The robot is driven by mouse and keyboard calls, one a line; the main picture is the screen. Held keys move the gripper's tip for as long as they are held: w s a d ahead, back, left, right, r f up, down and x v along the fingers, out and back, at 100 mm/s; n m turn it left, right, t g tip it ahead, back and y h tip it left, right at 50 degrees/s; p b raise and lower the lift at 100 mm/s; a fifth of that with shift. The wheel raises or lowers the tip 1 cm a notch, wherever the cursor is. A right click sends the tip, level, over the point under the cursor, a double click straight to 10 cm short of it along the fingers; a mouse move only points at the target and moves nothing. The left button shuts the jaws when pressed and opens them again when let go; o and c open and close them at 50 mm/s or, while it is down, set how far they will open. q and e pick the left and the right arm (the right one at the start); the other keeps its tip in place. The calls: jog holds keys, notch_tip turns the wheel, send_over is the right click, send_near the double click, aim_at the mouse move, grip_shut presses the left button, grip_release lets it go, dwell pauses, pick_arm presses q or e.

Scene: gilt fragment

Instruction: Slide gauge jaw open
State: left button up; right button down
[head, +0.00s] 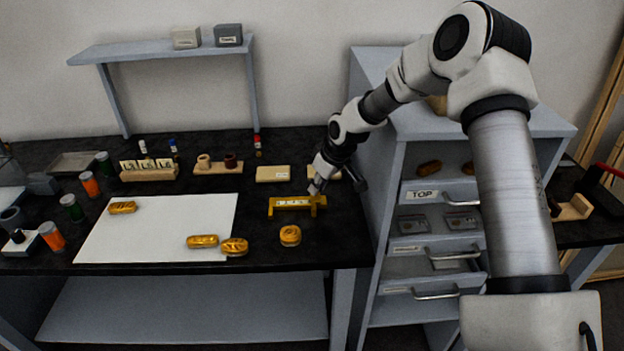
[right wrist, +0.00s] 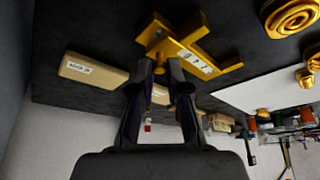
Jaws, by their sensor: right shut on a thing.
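The gauge (head: 290,202) is a yellow bar with a white marked scale and an upright end piece at each side. It lies on the black bench top, right of the white sheet. My right gripper (head: 317,186) is at its right end, coming down from behind. In the right wrist view, the fingers (right wrist: 168,72) are shut on the yellow jaw (right wrist: 157,50) at one end of the gauge (right wrist: 196,62). The fingers partly hide the gripped part. My left gripper is not in view.
A gold coiled piece (head: 290,236) lies just in front of the gauge. A labelled tan block (head: 272,174) lies behind it. The white sheet (head: 150,235) bears several gold pieces. A grey drawer cabinet (head: 390,215) stands close on the right.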

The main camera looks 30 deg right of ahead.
jog(key=shift+w+a+f, duration=0.1)
jog(key=shift+w+a, duration=0.15)
jog(key=shift+a, duration=0.3)
jog(key=c, duration=1.6)
grip_release()
jog(key=shift+a, duration=0.1)
jog(key=o, duration=0.5)
jog(key=shift+s+d, duration=0.1)
jog(key=shift+d, duration=0.3)
jog(key=shift+a, duration=0.15)
jog(key=v, duration=1.2)
jog(key=shift+f, duration=0.1)
